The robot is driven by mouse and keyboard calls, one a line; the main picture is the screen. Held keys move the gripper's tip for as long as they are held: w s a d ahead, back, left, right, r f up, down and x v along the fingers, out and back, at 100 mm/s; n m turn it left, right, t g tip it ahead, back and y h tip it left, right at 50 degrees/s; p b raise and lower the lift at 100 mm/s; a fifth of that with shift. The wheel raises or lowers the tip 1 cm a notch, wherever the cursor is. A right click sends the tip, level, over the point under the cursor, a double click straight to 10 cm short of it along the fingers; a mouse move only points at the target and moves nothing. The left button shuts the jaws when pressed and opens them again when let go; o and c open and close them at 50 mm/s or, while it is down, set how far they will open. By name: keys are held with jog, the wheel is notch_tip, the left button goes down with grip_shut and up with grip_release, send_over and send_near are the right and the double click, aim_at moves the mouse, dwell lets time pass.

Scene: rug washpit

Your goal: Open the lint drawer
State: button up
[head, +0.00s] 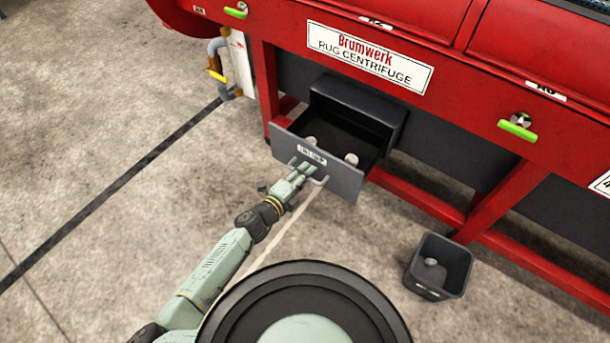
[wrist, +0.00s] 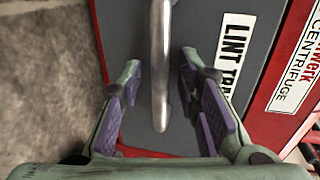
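The lint drawer (head: 345,183) stands pulled out from its dark housing (head: 360,104) under the red rug centrifuge. Its grey front carries a white label, which reads "LINT TRA…" in the wrist view (wrist: 234,50); the rest is cut off. Two pale round lumps show inside its dark tray. My gripper (head: 307,172) is at the drawer's front. In the wrist view the metal bar handle (wrist: 160,65) lies between my two purple-padded fingers. The fingers are apart, with a visible gap on each side of the bar.
The red centrifuge (head: 480,75) spans the upper right, with red legs and a low red rail beside the drawer. A small dark bin (head: 455,260) with a grey lump in it stands on the floor at right. The concrete floor at left is clear. A pipe (head: 217,65) hangs at upper left.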

jog(key=shift+w, duration=0.1)
jog(key=shift+c, duration=0.5)
grip_shut()
dwell(0.4)
